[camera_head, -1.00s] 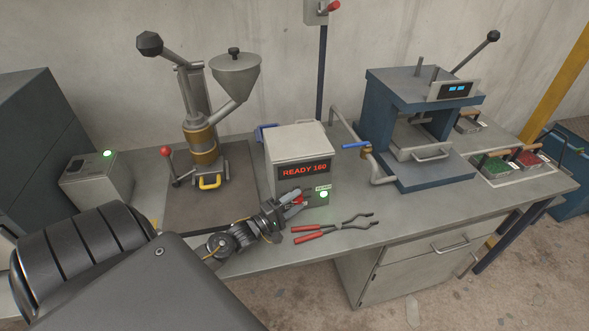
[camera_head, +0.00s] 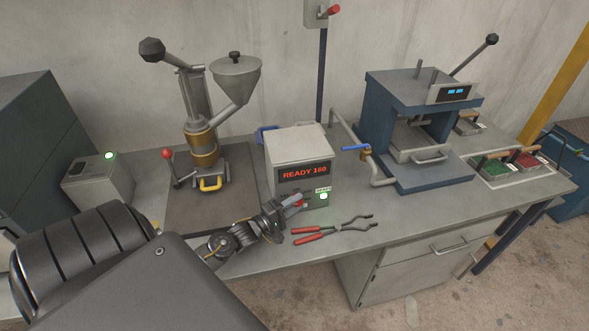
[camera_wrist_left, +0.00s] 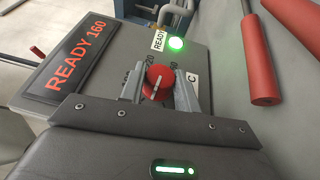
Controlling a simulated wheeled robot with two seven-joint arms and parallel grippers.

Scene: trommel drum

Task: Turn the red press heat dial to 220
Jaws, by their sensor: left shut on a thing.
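The grey control box (camera_head: 298,157) stands on the bench and its display reads READY 160 in red. The red dial (camera_wrist_left: 157,83) with a pale pointer line is on its front face in the left wrist view. My left gripper (camera_wrist_left: 160,92) is shut on the dial, one finger on each side. The scale around the dial is partly hidden by the fingers, with a "20" legible above it. In the head view my left gripper (camera_head: 290,205) is at the box's lower front and hides most of the dial. A green READY lamp (camera_wrist_left: 176,44) is lit beside it. My right gripper is not in view.
Red-handled pliers (camera_head: 335,229) lie on the bench just right of my gripper. A hand press with a hopper (camera_head: 236,75) stands to the left. A blue press (camera_head: 420,120) and trays of green and red pellets (camera_head: 495,168) are to the right.

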